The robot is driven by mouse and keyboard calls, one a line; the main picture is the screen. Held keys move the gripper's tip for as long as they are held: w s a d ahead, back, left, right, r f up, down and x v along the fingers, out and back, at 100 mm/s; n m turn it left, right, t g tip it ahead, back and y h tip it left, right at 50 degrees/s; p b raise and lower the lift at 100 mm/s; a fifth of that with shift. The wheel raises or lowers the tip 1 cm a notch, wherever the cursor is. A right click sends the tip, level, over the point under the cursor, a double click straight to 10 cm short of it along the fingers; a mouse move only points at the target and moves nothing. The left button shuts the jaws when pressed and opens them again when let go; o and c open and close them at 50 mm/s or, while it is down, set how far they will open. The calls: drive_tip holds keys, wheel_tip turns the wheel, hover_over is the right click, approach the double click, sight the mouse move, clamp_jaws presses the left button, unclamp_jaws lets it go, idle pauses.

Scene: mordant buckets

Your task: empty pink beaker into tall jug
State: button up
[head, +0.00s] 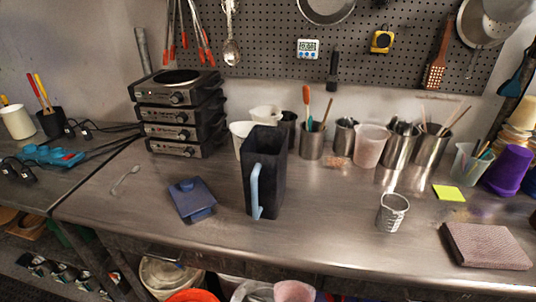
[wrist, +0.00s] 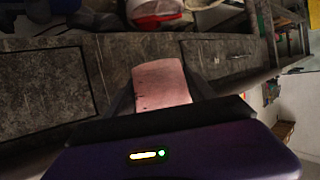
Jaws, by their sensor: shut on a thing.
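My gripper (wrist: 161,80) shows in the wrist view, its two dark fingers shut on the sides of the pink beaker (wrist: 160,90). The beaker has small dark marks on its wall; its mouth and contents cannot be made out. The tall jug (head: 278,172) stands upright on the steel bench in the head view, dark, with a pale blue handle toward the front. Its inside is hidden. My gripper is not seen in the head view. A pink shape (head: 294,291) is cut off at that view's bottom edge; I cannot tell if it is the held beaker.
A blue-grey flat object (head: 191,200) lies left of the jug. A metal measuring cup (head: 393,213) and a folded pinkish cloth (head: 487,246) are to the right. Several cups and utensil holders line the back, including a pale pink translucent container (head: 370,146). The bench front is clear.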

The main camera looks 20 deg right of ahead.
sight(287, 284)
wheel_tip(287, 284, up, 9)
drive_tip(key=p, duration=0.8)
drive_tip(key=shift+s+f, duration=0.1)
drive_tip(key=shift+s, duration=0.05)
